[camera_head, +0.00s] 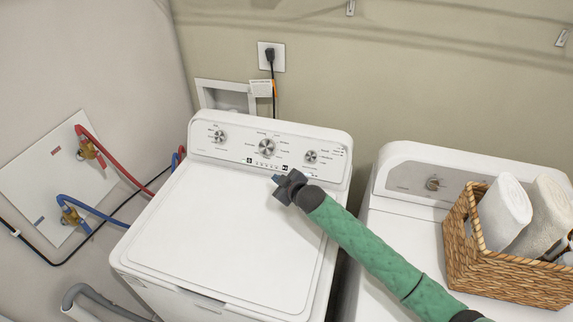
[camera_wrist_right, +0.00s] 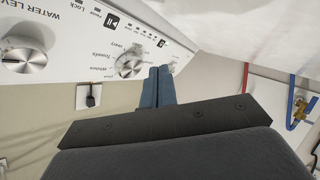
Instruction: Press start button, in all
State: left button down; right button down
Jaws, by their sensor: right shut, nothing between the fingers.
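The white washer (camera_head: 225,230) has its lid closed, with a control panel (camera_head: 240,138) along its back. The start/pause button (camera_head: 285,168) is a small dark mark low on the panel, right of the middle knob. It also shows in the right wrist view (camera_wrist_right: 112,21), clear of the fingers. My right gripper (camera_head: 277,180) is shut and empty, just in front of and below the button in the head view. Its blue fingertips (camera_wrist_right: 160,71) appear close to a knob (camera_wrist_right: 130,62) in the wrist view. Whether they touch the panel cannot be told. My left gripper is out of view.
A second white machine (camera_head: 400,220) stands at right, with a wicker basket (camera_head: 500,270) of rolled towels (camera_head: 503,205) on it. Red (camera_head: 110,160) and blue hoses (camera_head: 95,210) run at left. A plugged outlet (camera_head: 271,57) is on the back wall. The washer lid is clear.

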aim_at(285, 168)
jog(key=shift+w+d+f, duration=0.25)
jog(key=shift+w+f, duration=0.1)
jog(key=shift+w, duration=0.3)
jog(key=w+f, duration=0.1)
jog(key=w+d+f, duration=0.1)
jog(key=w, duration=0.3)
jog(key=shift+d+f+b, duration=0.3)
jog(key=shift+f+b, duration=0.1)
jog(key=shift+w+d+f+b, duration=0.15)
jog(key=shift+w+b, duration=0.05)
jog(key=shift+w, duration=0.15)
jog(key=shift+w+d+f+b, duration=0.1)
jog(key=shift+w+b, duration=0.05)
jog(key=shift+w, duration=0.2)
jog(key=shift+w+f, duration=0.1)
jog(key=shift+w, duration=0.05)
dwell(1.0)
jog(key=shift+w+d, duration=0.1)
jog(key=shift+w, duration=0.05)
